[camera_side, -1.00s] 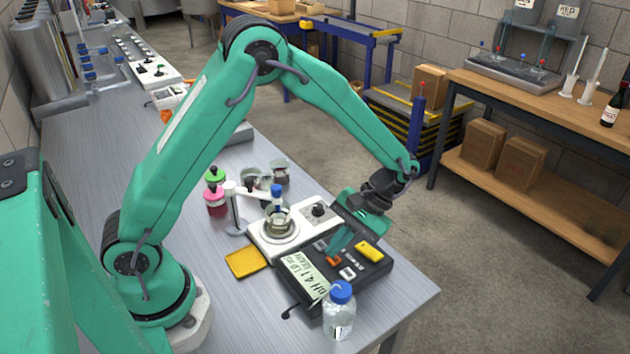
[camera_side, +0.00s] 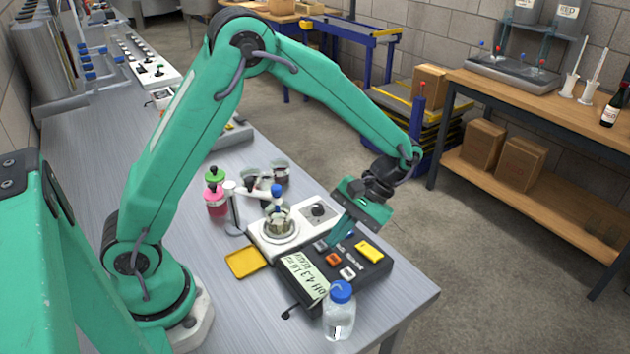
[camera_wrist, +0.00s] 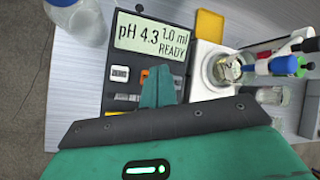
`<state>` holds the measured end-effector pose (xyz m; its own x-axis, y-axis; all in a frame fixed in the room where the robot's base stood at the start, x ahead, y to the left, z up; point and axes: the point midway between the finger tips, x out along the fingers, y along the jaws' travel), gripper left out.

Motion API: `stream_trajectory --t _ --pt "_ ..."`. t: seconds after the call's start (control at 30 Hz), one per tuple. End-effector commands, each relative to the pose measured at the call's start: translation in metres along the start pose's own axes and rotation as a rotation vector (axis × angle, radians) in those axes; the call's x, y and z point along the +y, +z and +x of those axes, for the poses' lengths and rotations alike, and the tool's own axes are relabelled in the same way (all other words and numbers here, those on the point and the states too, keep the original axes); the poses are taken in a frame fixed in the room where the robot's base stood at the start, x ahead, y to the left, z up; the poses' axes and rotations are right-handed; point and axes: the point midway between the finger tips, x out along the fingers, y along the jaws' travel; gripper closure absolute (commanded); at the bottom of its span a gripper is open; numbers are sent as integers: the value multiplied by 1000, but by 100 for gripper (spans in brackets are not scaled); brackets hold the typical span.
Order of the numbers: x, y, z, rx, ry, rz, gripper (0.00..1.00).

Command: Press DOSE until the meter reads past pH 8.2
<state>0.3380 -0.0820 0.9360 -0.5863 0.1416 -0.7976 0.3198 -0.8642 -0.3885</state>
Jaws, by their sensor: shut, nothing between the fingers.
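The dosing meter (camera_side: 296,300) is a dark box with a pale display (camera_wrist: 150,37) reading pH 4.3, 1.0 ml, READY. Its panel has an orange button (camera_side: 333,260), a yellow one (camera_side: 369,251), a white one (camera_side: 348,273) and a grey one (camera_side: 320,245). My gripper (camera_side: 332,243) is shut and empty, pointing down over the panel near the grey and orange buttons. In the wrist view its fingertips (camera_wrist: 158,72) partly cover the orange button. I cannot tell whether they touch anything.
A glass beaker (camera_side: 279,222) stands on the white stirrer (camera_side: 262,250) beside the meter, under a probe arm. A blue-capped bottle (camera_side: 339,318) stands close at the meter's front corner. A yellow tray (camera_side: 246,263) lies left of the meter. Small bottles and jars stand behind.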

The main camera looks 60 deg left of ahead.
Motion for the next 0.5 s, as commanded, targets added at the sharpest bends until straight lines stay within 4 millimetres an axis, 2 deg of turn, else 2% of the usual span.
stream_trajectory --t 0.3,0.5 --pt "-8 10 -18 2 2 0 100" --pt "-11 13 -23 0 0 0 100"
